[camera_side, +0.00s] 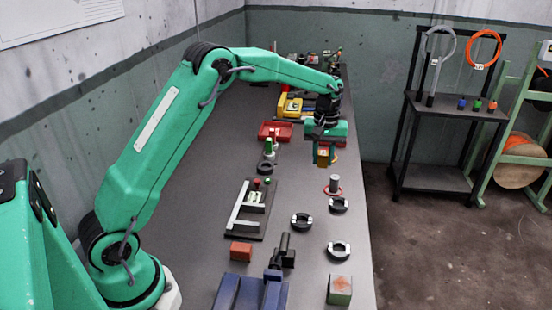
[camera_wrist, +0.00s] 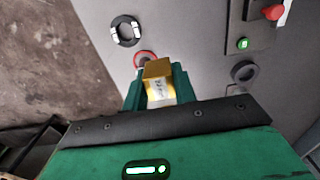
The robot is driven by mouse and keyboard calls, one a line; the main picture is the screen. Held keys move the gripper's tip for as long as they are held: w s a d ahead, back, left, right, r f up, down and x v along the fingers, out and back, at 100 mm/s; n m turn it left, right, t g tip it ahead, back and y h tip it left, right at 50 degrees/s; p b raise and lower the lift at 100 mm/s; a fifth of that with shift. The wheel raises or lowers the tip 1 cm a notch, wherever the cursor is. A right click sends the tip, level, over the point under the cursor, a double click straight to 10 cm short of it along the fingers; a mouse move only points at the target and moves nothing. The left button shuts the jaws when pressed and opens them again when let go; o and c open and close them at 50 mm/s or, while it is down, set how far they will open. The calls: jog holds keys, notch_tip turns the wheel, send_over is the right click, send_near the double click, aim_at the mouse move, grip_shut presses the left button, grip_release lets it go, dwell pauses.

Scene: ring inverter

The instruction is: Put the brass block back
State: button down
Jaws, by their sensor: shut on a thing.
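The brass block (camera_side: 322,158) is held between the fingers of my gripper (camera_side: 325,150), above the right half of the bench. In the wrist view the yellow block (camera_wrist: 157,69) sits between the green fingers, with a pale label on its near face. My gripper (camera_wrist: 156,85) is shut on it. In the side view the block hangs clear of the bench top and appears behind the grey peg (camera_side: 335,183) with a red ring around its foot. Part of the red ring (camera_wrist: 145,53) shows just beyond the block in the wrist view.
Several black rings with pale marks, one of them a black ring (camera_side: 302,221), lie on the bench. A black plate (camera_side: 266,224) with a pale angled fence lies left of them. A red tray (camera_side: 275,131) is farther back. A red-green block (camera_side: 340,290) and blue vise (camera_side: 240,292) are in front.

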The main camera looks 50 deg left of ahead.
jog(key=shift+w+a+f, duration=0.25)
jog(key=shift+w+a, duration=0.25)
jog(key=shift+w, duration=0.15)
send_over(303, 174)
notch_tip(303, 174, down, 7)
jog(key=shift+w+a, duration=0.1)
jog(key=shift+w, duration=0.05)
jog(key=shift+f, duration=0.1)
jog(key=shift+f, duration=1.9)
jog(key=shift+f, duration=0.15)
jog(key=c, duration=1.1)
grip_release()
